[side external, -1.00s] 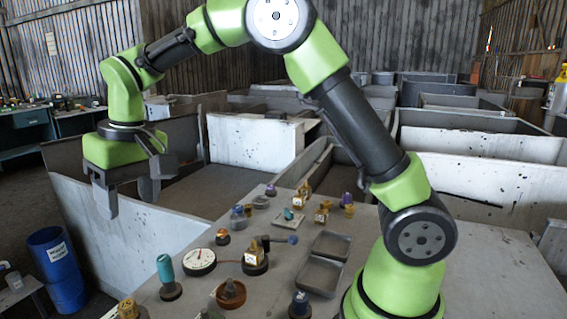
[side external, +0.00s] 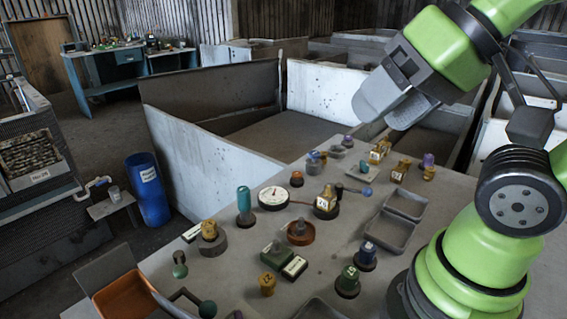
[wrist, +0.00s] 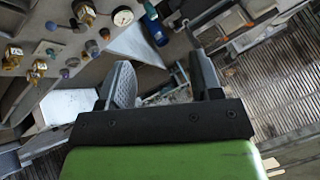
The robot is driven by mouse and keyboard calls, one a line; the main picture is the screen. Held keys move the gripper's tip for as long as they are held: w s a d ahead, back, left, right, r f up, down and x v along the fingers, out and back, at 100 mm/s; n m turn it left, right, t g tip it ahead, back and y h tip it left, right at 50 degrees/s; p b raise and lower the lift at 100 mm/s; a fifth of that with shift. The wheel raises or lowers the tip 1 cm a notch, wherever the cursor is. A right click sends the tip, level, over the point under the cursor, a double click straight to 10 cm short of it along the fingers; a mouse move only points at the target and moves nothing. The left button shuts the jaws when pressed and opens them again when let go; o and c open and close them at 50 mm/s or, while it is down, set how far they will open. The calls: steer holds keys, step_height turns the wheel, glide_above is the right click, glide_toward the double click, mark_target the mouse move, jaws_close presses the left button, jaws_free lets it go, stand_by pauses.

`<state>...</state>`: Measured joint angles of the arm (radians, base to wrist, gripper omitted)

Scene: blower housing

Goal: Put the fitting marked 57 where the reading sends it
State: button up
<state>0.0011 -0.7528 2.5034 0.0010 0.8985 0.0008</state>
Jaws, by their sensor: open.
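My gripper (side external: 398,108) hangs above the far end of the grey table (side external: 225,268), apart from everything on it. In the wrist view my gripper (wrist: 163,82) has its two fingers well apart, with nothing between them. A white round gauge (side external: 273,197) with a needle lies on the table and also shows in the wrist view (wrist: 122,17). A brass fitting with a white tag (side external: 326,201) stands on a dark base to its right. Other tagged brass fittings (side external: 379,151) (side external: 400,171) stand farther back. I cannot read which fitting is marked 57.
Two grey trays (side external: 385,232) (side external: 405,204) sit right of centre. Several stands hold coloured fittings, such as a teal one (side external: 244,202) and a green one (side external: 348,281). An orange-brown bin (side external: 127,297) is at the front left. A blue barrel (side external: 148,190) stands on the floor.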

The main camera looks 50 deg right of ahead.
steer(key=m+g+h, duration=0.2)
steer(key=m+g, duration=0.1)
steer(key=m, duration=2.9)
glide_above(209, 224)
steer(key=s, duration=0.3)
step_height(209, 224, down, 18)
steer(key=x, duration=0.4)
steer(key=shift+s+d+f, duration=0.1)
steer(key=shift+f, duration=0.25)
steer(key=shift+x, duration=2.75)
steer(key=c, duration=1)
